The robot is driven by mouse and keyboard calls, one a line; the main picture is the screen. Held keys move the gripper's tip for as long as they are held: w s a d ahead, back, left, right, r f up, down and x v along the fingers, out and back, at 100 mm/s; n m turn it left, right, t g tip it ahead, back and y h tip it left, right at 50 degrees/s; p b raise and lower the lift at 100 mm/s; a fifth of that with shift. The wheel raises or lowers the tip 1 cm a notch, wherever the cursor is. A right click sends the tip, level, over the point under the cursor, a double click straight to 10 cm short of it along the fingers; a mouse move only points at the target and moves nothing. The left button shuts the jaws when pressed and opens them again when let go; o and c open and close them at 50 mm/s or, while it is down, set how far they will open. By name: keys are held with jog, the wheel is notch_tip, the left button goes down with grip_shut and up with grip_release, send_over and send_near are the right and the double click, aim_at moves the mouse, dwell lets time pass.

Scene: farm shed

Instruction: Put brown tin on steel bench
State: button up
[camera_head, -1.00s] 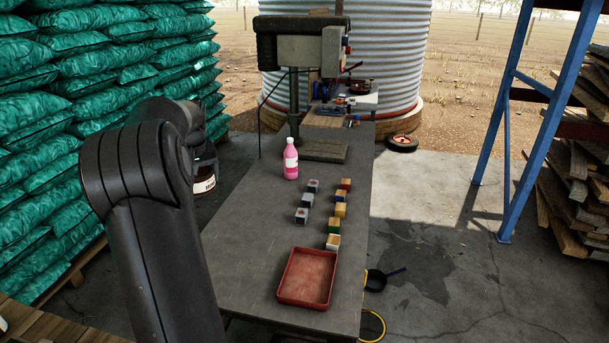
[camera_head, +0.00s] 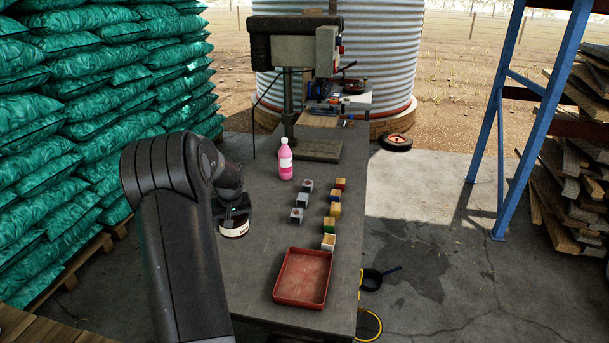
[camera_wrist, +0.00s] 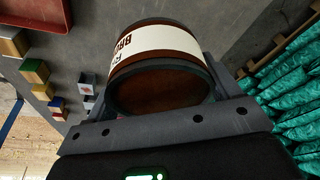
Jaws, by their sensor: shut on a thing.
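The brown tin (camera_head: 234,226) with a white label is held in my gripper (camera_head: 234,212) at the left edge of the steel bench (camera_head: 240,277). In the wrist view the tin (camera_wrist: 158,88) sits between both fingers of my gripper (camera_wrist: 158,95), its dark round end facing the camera. In the head view the tin appears upright over the bench's left side, left of the cubes. I cannot tell whether its base touches the bench.
A red tray (camera_head: 302,277) lies at the bench's near end. Several small cubes (camera_head: 329,224) stand in two rows, with a pink bottle (camera_head: 286,160) behind them. A drill press (camera_head: 292,75) stands at the far end. Bare bench lies between the tin and the cubes.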

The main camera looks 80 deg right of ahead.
jog(key=w+f, duration=0.7)
jog(key=f, duration=0.1)
jog(key=w+a+f, duration=0.1)
jog(key=w+f, duration=0.3)
jog(key=shift+w+f, duration=0.15)
jog(key=shift+w, duration=0.2)
jog(key=shift+f, duration=1.9)
jog(key=shift+f, duration=0.2)
jog(key=o, duration=1.1)
jog(key=shift+o, duration=0.2)
